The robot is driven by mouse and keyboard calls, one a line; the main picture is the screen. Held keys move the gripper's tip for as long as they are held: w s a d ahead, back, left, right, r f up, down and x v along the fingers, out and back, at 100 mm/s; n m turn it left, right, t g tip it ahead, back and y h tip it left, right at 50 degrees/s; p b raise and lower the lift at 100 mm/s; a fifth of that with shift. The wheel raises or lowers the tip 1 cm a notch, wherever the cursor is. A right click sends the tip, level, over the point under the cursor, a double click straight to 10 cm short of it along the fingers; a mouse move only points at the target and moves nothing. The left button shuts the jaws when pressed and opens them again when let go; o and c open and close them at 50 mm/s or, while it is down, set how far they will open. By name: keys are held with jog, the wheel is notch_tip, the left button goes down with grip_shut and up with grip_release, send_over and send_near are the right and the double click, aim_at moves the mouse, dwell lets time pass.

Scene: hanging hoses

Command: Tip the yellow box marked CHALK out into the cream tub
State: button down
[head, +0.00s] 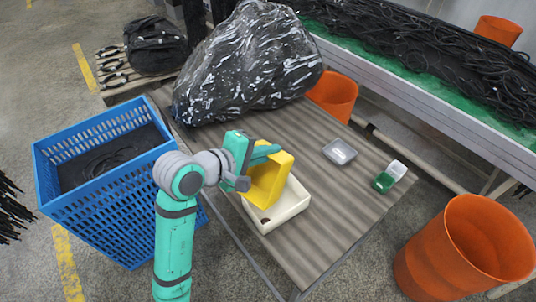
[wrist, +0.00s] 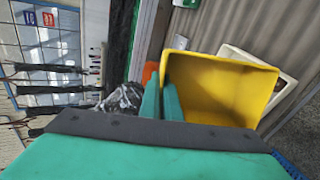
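The yellow box (head: 270,180) is over the cream tub (head: 284,211) on the table, tipped on its side. No lettering on it can be read. My gripper (head: 262,152) is at the box's upper edge. In the wrist view the fingers (wrist: 163,101) are close together with the wall of the yellow box (wrist: 220,90) between them. The box's open inside shows there, and I see nothing in it. The cream tub (wrist: 288,82) shows partly behind the box. A small dark spot shows at the tub's front; most of its inside is hidden.
A large black bag (head: 248,65) fills the back of the table. A blue crate (head: 110,200) stands left, an orange bucket (head: 465,250) right. The table's right front is clear.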

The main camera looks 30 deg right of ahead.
jog(key=shift+w+d+r+g+y, duration=0.15)
jog(key=shift+d+r+y, duration=0.2)
jog(key=shift+y, duration=0.3)
jog(key=shift+w+d+r+g+y, duration=0.1)
jog(key=shift+d+r+g+y, duration=0.2)
jog(key=shift+y, duration=0.35)
jog(key=y, duration=0.2)
jog(key=d+f+g+y, duration=0.1)
jog(key=d+y, duration=0.1)
jog(key=y, duration=0.1)
jog(key=shift+w+d+f+n+g+y, duration=0.15)
jog(key=shift+w+f+n+g+y, duration=0.15)
jog(key=shift+w+f, duration=0.1)
jog(key=shift+w+d+f+g+y, duration=0.1)
jog(key=shift+d+f+g+y, duration=0.25)
jog(key=shift+y, duration=0.55)
jog(key=shift+w+d+f+g+y, duration=0.1)
jog(key=shift+d+f+g+y, duration=0.2)
jog(key=shift+y, duration=0.6)
jog(key=shift+a+f, duration=0.1)
